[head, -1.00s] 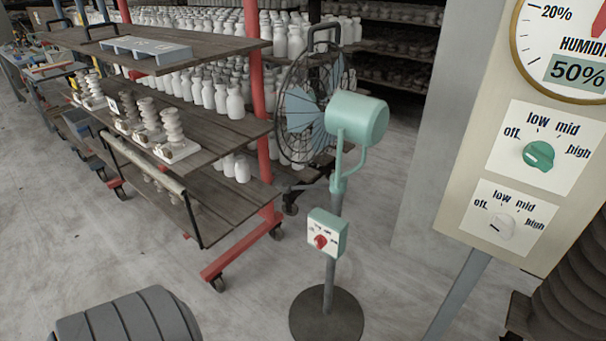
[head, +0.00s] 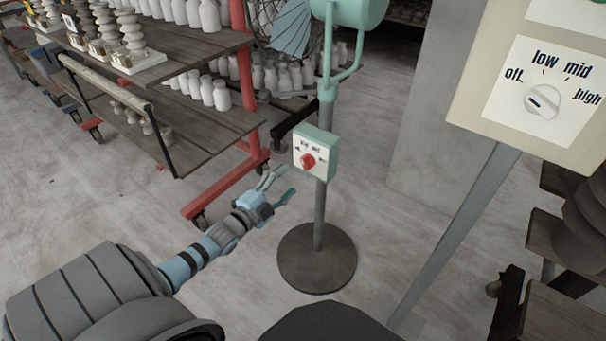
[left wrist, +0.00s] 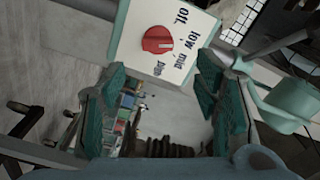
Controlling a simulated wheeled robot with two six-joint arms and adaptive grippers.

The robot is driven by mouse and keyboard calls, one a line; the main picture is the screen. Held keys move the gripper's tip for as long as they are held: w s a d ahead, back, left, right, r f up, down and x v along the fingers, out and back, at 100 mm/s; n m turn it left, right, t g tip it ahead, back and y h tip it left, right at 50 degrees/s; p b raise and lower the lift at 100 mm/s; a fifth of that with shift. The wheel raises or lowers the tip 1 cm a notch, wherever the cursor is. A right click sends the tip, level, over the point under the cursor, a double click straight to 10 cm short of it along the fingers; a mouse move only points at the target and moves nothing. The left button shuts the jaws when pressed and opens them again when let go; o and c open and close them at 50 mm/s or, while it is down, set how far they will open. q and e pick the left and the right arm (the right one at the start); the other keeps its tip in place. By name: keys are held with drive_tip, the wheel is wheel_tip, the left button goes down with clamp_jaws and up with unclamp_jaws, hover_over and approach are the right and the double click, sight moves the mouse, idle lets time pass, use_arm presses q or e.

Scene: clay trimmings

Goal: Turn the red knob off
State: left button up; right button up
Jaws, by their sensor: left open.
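The red knob (head: 307,161) is on a pale panel of a small green control box (head: 327,145) on the fan's pole. The left wrist view shows the knob (left wrist: 158,40) with a white mark facing the low and mid side; I cannot tell which exactly. My left gripper (head: 278,183) is open and empty, just left of and below the box, apart from the knob. In the left wrist view its fingers (left wrist: 160,90) are spread, with the knob beyond them near the top. My right gripper is not in view.
The fan's round base (head: 317,258) stands on the floor. A cart with wooden shelves (head: 205,140) and white bottles is at the left. A panel with a white knob (head: 543,101) is at the right on a grey post (head: 455,240). The floor around the base is clear.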

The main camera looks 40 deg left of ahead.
sight(304, 165)
use_arm(q)
drive_tip(key=w+b, duration=0.1)
drive_tip(key=w, duration=0.3)
drive_tip(key=w+b, duration=0.1)
drive_tip(key=w, duration=0.3)
drive_tip(key=shift+a+f, duration=0.15)
drive_tip(key=shift+w, duration=0.35)
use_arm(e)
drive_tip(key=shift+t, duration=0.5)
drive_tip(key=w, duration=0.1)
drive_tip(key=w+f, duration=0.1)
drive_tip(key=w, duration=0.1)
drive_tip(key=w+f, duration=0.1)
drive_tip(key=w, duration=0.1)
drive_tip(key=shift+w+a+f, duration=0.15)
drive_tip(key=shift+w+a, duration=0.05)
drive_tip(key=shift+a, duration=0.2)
use_arm(q)
drive_tip(key=c, duration=1.1)
